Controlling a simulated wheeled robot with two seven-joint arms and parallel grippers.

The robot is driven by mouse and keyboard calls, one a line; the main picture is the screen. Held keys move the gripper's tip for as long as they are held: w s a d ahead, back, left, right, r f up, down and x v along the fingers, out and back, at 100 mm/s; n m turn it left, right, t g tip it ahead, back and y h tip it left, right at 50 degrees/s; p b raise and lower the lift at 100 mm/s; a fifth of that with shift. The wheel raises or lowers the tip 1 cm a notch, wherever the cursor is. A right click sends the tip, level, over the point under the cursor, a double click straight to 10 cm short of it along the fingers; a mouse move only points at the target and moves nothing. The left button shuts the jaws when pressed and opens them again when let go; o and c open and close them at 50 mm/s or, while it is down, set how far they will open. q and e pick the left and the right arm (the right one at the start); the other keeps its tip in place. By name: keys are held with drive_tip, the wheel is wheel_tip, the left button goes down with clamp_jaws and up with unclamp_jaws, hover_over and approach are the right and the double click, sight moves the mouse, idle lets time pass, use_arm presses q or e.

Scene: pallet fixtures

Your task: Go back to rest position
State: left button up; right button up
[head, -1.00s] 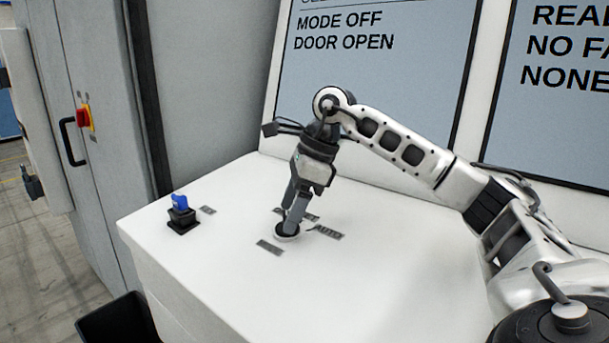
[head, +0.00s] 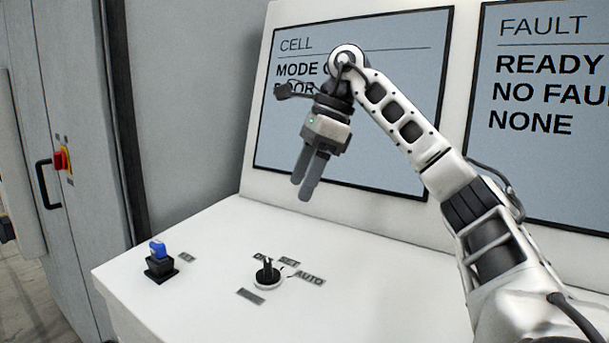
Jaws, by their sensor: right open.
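My right gripper (head: 308,190) hangs in the air above the white console (head: 350,265), its fingers pointing down. It is open and holds nothing. Below it, apart from the fingertips, a black selector knob (head: 267,271) sits in a round white base on the console, with small labels around it, among them SET and AUTO. My right arm comes in from the right side and hides part of the left screen. My left gripper is not in view.
Two screens, CELL (head: 390,150) and FAULT (head: 545,180), rise behind. A grey cabinet (head: 70,150) with a red-and-yellow switch (head: 62,162) stands left. The console's front middle is clear.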

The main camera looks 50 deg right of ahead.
sight(268, 264)
idle(0.7)
drive_tip(key=b+x, duration=0.1)
drive_tip(key=x, duration=1.5)
drive_tip(key=shift+s+d, duration=0.1)
